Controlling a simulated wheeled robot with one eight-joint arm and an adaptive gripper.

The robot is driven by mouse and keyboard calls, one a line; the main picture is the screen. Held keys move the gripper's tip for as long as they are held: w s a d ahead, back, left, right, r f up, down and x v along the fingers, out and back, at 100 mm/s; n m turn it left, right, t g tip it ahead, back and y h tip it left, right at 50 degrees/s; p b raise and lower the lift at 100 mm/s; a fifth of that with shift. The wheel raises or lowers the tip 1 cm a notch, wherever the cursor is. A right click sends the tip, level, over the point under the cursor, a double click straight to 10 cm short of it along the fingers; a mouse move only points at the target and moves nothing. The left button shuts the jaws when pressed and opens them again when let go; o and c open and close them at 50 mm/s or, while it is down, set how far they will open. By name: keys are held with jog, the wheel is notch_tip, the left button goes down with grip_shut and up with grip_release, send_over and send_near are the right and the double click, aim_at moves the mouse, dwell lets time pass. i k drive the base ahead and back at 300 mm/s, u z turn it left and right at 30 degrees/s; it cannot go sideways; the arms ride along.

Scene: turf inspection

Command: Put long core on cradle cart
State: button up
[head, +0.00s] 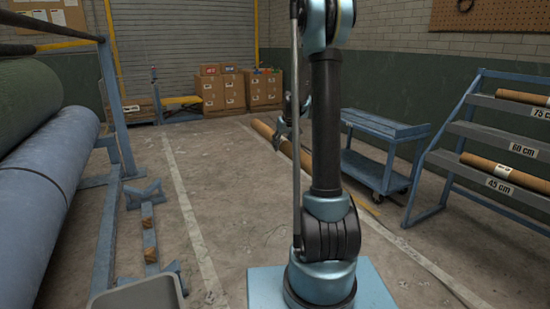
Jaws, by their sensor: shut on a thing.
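A long brown core (262,129) slants behind my arm, its far end at the left and its near part running down to the right, partly hidden by the arm. My gripper (285,127) is shut on the core near the middle of its visible length. The contact is small and partly dark. A blue wheeled cart (385,127) with two decks stands right of the arm, its top empty. A low blue frame with wooden blocks (150,240) lies on the floor at left. I cannot tell for certain which of these is the cradle cart.
A blue rack (450,140) at right holds brown tubes on its 75 cm and 45 cm shelves; the visible 60 cm shelf is bare. Big turf rolls (45,165) fill the left. Boxes (222,92) stand at the back. Open floor lies between the white lines.

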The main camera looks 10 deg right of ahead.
aim_at(367, 130)
jog(key=z, duration=0.15)
jog(key=i, duration=0.9)
jog(key=z, duration=0.35)
jog(key=i, duration=1.05)
jog(key=z, duration=0.45)
jog(key=i, duration=1.85)
jog(key=z, duration=0.15)
